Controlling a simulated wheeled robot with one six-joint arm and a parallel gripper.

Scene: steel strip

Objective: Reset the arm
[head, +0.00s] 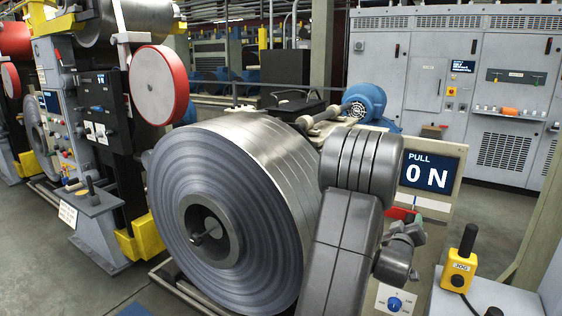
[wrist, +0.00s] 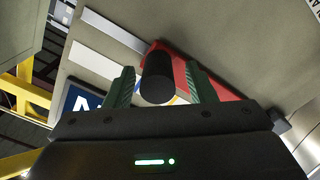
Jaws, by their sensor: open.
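In the wrist view my gripper (wrist: 159,68) is open, with green fingers apart. A black cylindrical handle end (wrist: 157,82) lies between the fingers in that view; gaps show on both sides, and I cannot tell its depth. A red piece (wrist: 182,66) is behind it. A red part (head: 402,214) also shows beside my wrist in the head view.
A large steel strip coil (head: 235,180) stands close left of my arm. A yellow JOG box (head: 459,272) with a black stick is at the lower right. A blue motor (head: 364,101) is behind the coil. Grey cabinets (head: 450,90) line the back, with open floor before them.

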